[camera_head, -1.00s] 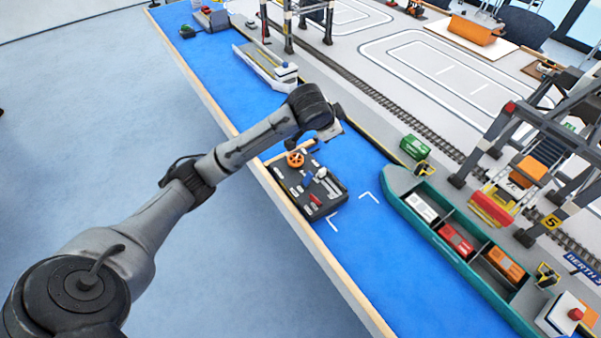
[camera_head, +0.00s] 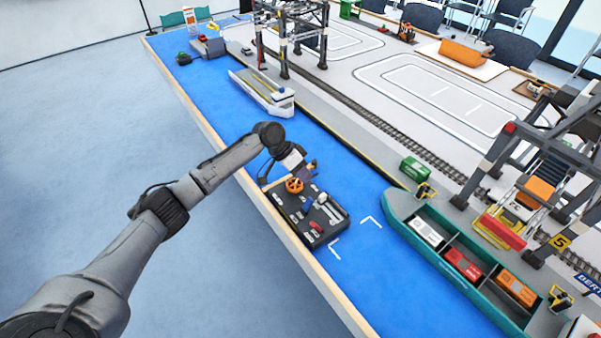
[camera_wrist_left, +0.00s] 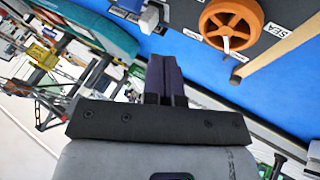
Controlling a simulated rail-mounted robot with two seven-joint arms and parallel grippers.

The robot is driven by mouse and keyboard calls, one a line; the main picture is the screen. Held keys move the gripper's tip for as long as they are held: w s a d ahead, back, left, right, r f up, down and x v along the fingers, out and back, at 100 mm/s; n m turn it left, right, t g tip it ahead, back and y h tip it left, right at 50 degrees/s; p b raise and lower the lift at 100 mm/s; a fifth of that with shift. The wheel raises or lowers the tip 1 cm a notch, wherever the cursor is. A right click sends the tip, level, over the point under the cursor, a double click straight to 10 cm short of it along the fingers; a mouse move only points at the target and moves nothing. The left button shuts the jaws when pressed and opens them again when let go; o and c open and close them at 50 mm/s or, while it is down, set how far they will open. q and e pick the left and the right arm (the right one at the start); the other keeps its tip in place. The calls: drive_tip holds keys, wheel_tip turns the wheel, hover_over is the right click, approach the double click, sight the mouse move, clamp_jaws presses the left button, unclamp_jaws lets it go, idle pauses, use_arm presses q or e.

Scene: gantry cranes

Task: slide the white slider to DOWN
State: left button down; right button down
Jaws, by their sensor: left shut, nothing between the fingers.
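The black control panel (camera_head: 283,207) lies on the blue surface near the wooden edge. It carries an orange wheel (camera_head: 294,185), a red part, a blue part and several small white or pale parts. I cannot tell which of these is the white slider, or its position. My left gripper (camera_head: 311,168) is shut and empty, just beyond the panel's far end, near the wheel. In the left wrist view its dark purple fingers (camera_wrist_left: 168,72) are together. The orange wheel (camera_wrist_left: 231,24) is up and right of them there, and most of the panel is out of frame.
A teal ship (camera_head: 420,250) with containers lies right of the panel. A green container (camera_head: 413,169) stands on the quay behind it. A grey and white ship (camera_head: 262,93) lies farther back along the blue surface. Open blue surface surrounds the panel's right side.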

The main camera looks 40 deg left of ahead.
sight(322, 199)
use_arm(q)
drive_tip(key=b+x, duration=0.1)
drive_tip(key=x, duration=0.4)
drive_tip(key=shift+w+d+f, duration=0.2)
drive_tip(key=shift+d+f, duration=0.1)
drive_tip(key=shift+f, duration=0.25)
